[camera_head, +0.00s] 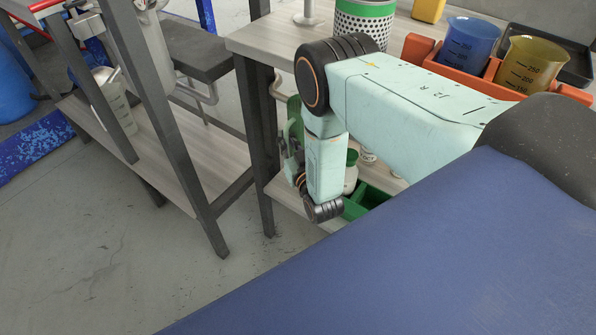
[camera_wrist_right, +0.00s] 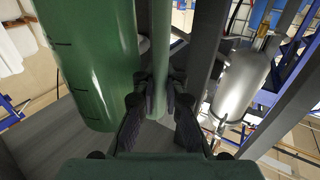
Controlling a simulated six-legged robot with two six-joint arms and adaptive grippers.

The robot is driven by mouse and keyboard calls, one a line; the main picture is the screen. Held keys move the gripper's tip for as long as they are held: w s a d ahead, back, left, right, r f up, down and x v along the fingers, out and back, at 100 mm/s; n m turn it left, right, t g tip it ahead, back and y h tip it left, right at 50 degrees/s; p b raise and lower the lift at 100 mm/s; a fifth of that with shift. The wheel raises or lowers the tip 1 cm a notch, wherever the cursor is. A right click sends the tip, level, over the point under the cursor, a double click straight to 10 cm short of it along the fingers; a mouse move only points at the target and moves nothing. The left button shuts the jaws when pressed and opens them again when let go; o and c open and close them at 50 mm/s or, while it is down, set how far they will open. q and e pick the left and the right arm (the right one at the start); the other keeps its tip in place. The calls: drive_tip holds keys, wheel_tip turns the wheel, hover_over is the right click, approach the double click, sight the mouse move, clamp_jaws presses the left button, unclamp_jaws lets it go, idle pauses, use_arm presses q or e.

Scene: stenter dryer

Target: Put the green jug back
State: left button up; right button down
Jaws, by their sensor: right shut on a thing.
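The green jug (camera_head: 295,118) shows as a narrow green strip in the head view, mostly hidden behind my right arm and a dark table leg. In the right wrist view the jug (camera_wrist_right: 88,60) fills the left side, with dark graduation marks on its wall. Its upright handle (camera_wrist_right: 160,50) passes between the fingers of my right gripper (camera_wrist_right: 158,95), which is shut on it. In the head view my right gripper (camera_head: 290,160) is at the table's side, below the top and near the lower shelf. My left gripper is not in view.
A blue beaker (camera_head: 468,42) and an amber beaker (camera_head: 530,66) stand in an orange rack (camera_head: 420,47) on the table (camera_head: 262,40). A perforated canister (camera_head: 364,22) stands nearby. The lower shelf holds a green bin (camera_head: 370,198) and a green-capped bottle (camera_head: 351,172). Open floor (camera_head: 90,240) lies left.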

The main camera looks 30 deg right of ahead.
drive_tip(key=f, duration=0.1)
drive_tip(key=f+b, duration=0.1)
drive_tip(key=f, duration=0.1)
drive_tip(key=f+b, duration=0.1)
drive_tip(key=f, duration=0.1)
drive_tip(key=shift+s+a, duration=0.1)
drive_tip(key=shift+s, duration=0.15)
drive_tip(key=shift+f+b, duration=1.25)
drive_tip(key=shift+f, duration=0.95)
drive_tip(key=c, duration=1.9)
unclamp_jaws()
drive_tip(key=o, duration=0.4)
drive_tip(key=shift+o, duration=0.4)
